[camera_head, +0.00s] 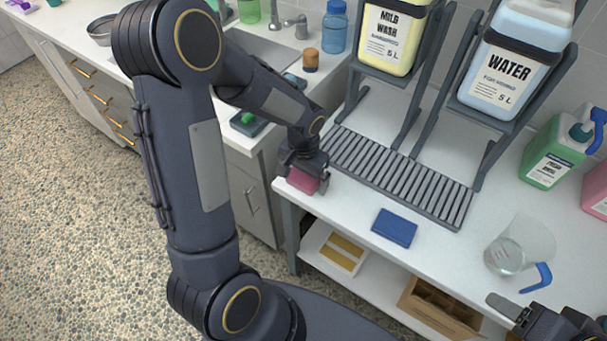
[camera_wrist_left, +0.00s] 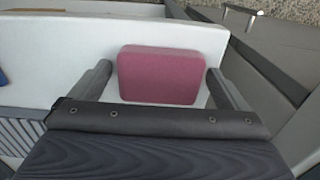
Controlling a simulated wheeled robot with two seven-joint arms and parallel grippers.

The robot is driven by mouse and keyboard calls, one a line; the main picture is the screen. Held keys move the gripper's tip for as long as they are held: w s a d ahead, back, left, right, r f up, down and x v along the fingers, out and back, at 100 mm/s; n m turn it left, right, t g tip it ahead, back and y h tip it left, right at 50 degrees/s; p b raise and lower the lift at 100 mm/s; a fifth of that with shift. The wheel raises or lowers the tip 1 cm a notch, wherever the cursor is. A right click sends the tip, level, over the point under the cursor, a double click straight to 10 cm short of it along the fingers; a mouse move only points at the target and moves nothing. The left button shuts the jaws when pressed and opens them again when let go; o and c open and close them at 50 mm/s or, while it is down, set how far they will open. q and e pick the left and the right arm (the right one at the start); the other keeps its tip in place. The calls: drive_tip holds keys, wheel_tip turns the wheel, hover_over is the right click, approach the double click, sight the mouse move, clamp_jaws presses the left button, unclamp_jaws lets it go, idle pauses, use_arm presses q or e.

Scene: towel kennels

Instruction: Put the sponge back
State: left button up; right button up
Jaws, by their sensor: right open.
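A pink-red sponge-like block (camera_head: 303,180) is at the left front corner of the white worktop, below my left gripper (camera_head: 304,172). In the left wrist view the block (camera_wrist_left: 160,75) lies between the two fingers of my left gripper (camera_wrist_left: 160,85). The fingers are spread wide, with a small gap on the left; contact on the right is unclear. A flat blue block (camera_head: 395,228) lies on the worktop near its front edge. My right gripper (camera_head: 545,312) is open and partly cut off at the bottom right, near the clear jug.
A slatted grey drain rack (camera_head: 400,178) lies behind the blue block, below canisters marked MILD WASH (camera_head: 393,38) and WATER (camera_head: 503,78). A green jug (camera_head: 560,150) stands at the far right. Shelves below hold a wooden box (camera_head: 437,308).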

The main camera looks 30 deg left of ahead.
sight(303, 177)
use_arm(q)
wheel_tip(303, 177, up, 12)
drive_tip(key=p, duration=0.1)
drive_tip(key=s+d+r+n+t+h, duration=0.1)
drive_tip(key=s+d+r+t+h, duration=0.1)
drive_tip(key=s, duration=0.6)
drive_tip(key=s+d+r+n+t+h, duration=0.1)
drive_tip(key=s+d+r+t, duration=0.1)
drive_tip(key=s, duration=0.6)
wheel_tip(303, 177, up, 2)
drive_tip(key=shift+s+r+n+t+h, duration=0.2)
drive_tip(key=shift+s+n+t+h, duration=0.2)
drive_tip(key=shift+t, duration=0.4)
drive_tip(key=shift+d, duration=0.1)
